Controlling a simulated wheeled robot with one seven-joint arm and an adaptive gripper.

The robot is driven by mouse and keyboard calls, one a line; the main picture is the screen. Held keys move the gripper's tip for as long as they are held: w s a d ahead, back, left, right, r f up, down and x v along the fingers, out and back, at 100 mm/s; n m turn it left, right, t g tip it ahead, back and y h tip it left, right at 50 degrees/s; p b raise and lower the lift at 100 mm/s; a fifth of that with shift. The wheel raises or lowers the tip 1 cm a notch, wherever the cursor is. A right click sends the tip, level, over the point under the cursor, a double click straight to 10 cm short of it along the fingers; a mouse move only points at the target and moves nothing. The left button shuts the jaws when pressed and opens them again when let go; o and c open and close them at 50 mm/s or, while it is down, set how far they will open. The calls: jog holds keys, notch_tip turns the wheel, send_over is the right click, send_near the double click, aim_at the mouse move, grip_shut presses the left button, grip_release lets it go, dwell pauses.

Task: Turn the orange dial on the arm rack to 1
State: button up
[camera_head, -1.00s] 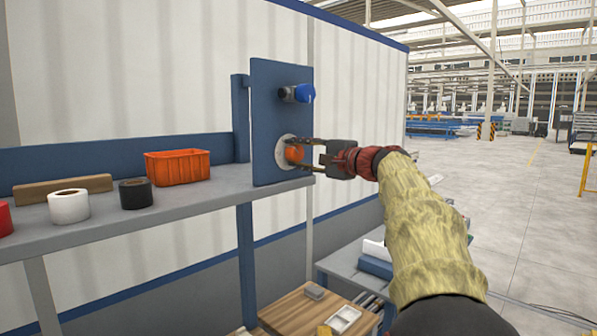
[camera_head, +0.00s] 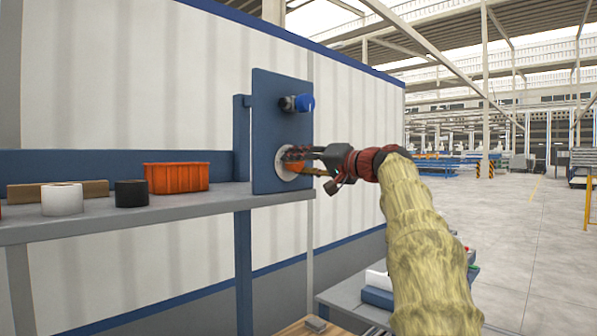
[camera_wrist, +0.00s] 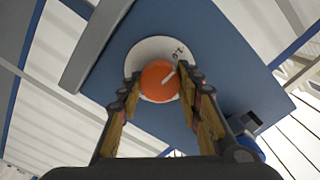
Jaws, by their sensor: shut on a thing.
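The orange dial (camera_wrist: 157,84) sits on a round white plate (camera_wrist: 143,52) on the blue panel (camera_head: 266,125). In the wrist view the plate carries small dark marks, and a pale pointer line on the dial aims at the side where they stand; I cannot read them surely. My gripper (camera_wrist: 160,90) has its two fingers on either side of the dial, shut on it. In the head view my gripper (camera_head: 296,160) reaches the panel from the right and hides much of the dial. A blue knob (camera_head: 304,103) is above it, also at the lower right in the wrist view (camera_wrist: 243,124).
The grey shelf (camera_head: 225,196) left of the panel holds an orange bin (camera_head: 176,178), a black tape roll (camera_head: 131,194) and a white roll (camera_head: 62,199). A lower table (camera_head: 345,297) stands below. The floor at right is open.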

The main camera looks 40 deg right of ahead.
jog(key=shift+f+n, duration=0.2)
jog(key=shift+n, duration=0.2)
jog(key=o, duration=0.8)
jog(key=shift+c, duration=0.2)
jog(key=o, duration=0.4)
jog(key=shift+r, duration=0.15)
jog(key=s+d, duration=0.1)
jog(key=s, duration=1.1)
